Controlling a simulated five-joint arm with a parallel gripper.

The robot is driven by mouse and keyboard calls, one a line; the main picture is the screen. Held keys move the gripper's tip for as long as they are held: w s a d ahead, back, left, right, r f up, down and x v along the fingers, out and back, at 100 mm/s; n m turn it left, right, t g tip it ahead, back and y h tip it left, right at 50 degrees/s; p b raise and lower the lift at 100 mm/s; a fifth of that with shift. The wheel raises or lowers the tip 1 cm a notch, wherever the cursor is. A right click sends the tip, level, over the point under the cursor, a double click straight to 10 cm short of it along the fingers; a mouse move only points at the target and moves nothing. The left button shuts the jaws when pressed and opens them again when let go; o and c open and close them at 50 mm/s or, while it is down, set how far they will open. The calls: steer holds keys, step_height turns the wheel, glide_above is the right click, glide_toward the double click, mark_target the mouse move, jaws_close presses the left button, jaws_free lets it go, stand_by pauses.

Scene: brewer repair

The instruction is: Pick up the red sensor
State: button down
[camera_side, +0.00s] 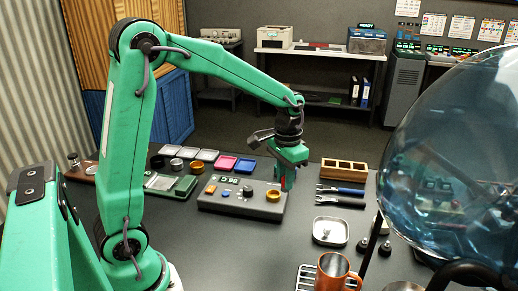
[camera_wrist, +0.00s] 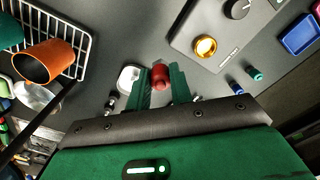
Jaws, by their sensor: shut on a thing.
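The red sensor (camera_wrist: 160,74) is a small red cylinder between the green fingers of my gripper (camera_wrist: 161,88) in the wrist view. The fingers are shut on it from both sides. In the side view my gripper (camera_side: 286,178) points down beside the right rear end of the grey control box, and only a little red shows at its fingers. I cannot tell from these views how far the sensor is above the table.
The grey control box (camera_side: 222,199) with knobs is left of my gripper. A wooden rack (camera_side: 343,171), blue-handled pliers (camera_side: 343,190) and a metal tray (camera_side: 330,232) lie to the right. An orange mug (camera_side: 334,275) and a large glass globe (camera_side: 450,130) stand in front.

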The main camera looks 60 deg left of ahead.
steer(key=shift+s+d+r, duration=0.2)
steer(key=shift+d+r, duration=0.2)
steer(key=shift+d, duration=0.25)
steer(key=shift+s+d+r, duration=0.2)
steer(key=shift+d+r, duration=0.2)
steer(key=shift+d, duration=0.25)
steer(key=shift+w+a, duration=0.1)
